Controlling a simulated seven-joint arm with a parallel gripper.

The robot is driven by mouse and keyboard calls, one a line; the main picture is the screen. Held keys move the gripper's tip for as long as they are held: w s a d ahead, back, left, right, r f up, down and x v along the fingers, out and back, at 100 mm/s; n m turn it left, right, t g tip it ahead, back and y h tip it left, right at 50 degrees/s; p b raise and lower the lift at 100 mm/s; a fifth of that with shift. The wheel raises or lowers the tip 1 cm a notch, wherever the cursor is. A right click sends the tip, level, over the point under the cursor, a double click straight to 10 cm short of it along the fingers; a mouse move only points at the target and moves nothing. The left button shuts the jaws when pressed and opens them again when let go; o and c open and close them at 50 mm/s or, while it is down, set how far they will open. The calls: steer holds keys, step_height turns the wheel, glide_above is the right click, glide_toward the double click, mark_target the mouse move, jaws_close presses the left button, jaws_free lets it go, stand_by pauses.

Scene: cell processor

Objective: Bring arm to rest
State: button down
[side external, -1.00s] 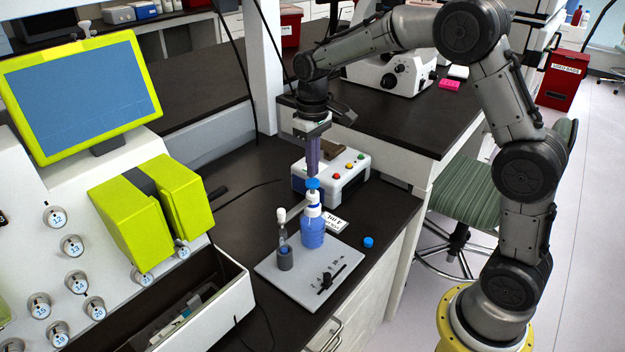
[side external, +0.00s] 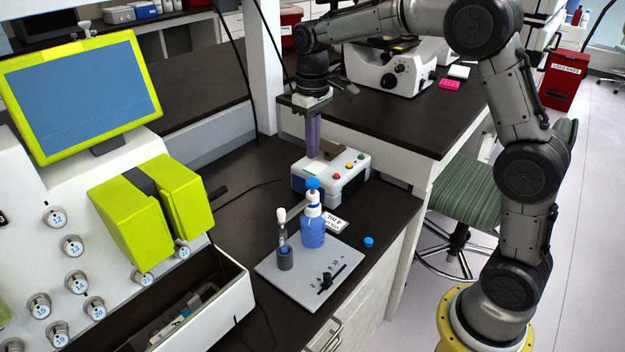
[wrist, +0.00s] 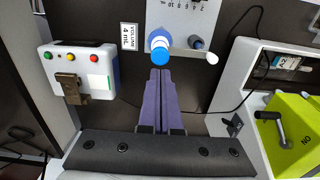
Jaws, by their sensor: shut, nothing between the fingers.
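My gripper (side external: 313,143) has long purple fingers pointing down, shut with nothing between them. In the wrist view the fingertips (wrist: 160,72) appear just below the bottle's blue cap (wrist: 160,50). I see a gap between the fingertips and the cap in the side view. The bottle stands upright on a grey plate (side external: 290,290) next to a small vial in a dark holder (side external: 284,250).
A white box with coloured buttons (side external: 335,180) stands behind the plate; it also shows in the wrist view (wrist: 85,62). A yellow-green and white machine (side external: 150,215) stands at left. A loose blue cap (side external: 368,242) lies on the dark bench. A microscope (side external: 385,70) stands farther back.

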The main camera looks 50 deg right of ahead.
steer(key=s+a+r+t, duration=0.3)
steer(key=s+r+t, duration=0.1)
steer(key=s+r, duration=0.85)
steer(key=s+f+t, duration=0.1)
steer(key=s+f, duration=0.9)
steer(key=s, duration=0.4)
steer(key=shift+s+a+t, duration=0.3)
steer(key=shift+a, duration=0.15)
